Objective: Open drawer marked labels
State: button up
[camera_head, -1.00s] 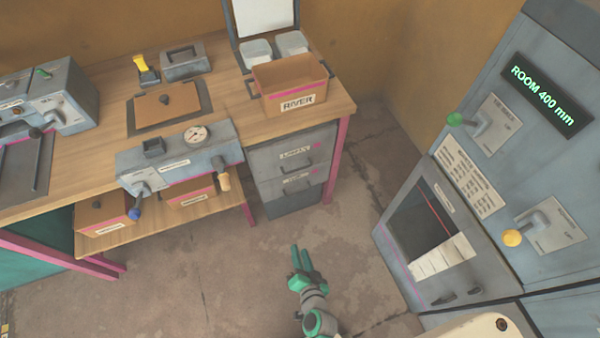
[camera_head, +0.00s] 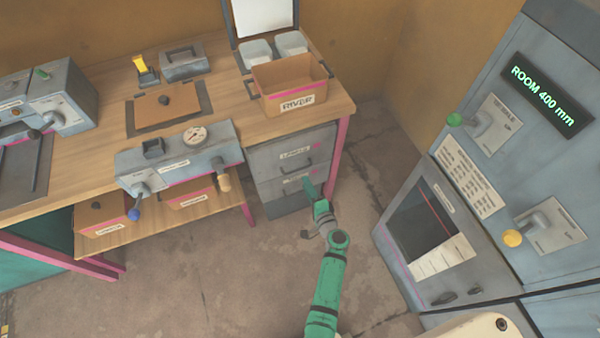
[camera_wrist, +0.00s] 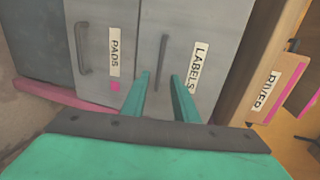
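The grey drawer marked LABELS (camera_wrist: 212,28) is the top drawer of the unit under the table's right end, also in the head view (camera_head: 266,160). It looks shut. Its dark bar handle (camera_wrist: 161,58) lies just beyond my fingertips in the wrist view, lined up with the gap between them. My gripper (camera_wrist: 160,76) is open and empty, with green fingers apart. In the head view my gripper (camera_head: 309,188) is in front of the drawers and hides part of the lower one. Whether a finger touches the drawer front, I cannot tell.
The drawer marked PADS (camera_wrist: 112,15) is just below, with its own handle (camera_wrist: 83,49). A crate marked RIVER (camera_head: 290,85) stands on the table above. A pink table leg (camera_head: 338,160) is right of the drawers. A grey machine (camera_head: 430,235) stands at right; floor between is clear.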

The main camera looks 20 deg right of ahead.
jog(key=x, duration=0.7)
jog(key=shift+w, duration=0.4)
jog(key=shift+f, duration=0.15)
grip_shut()
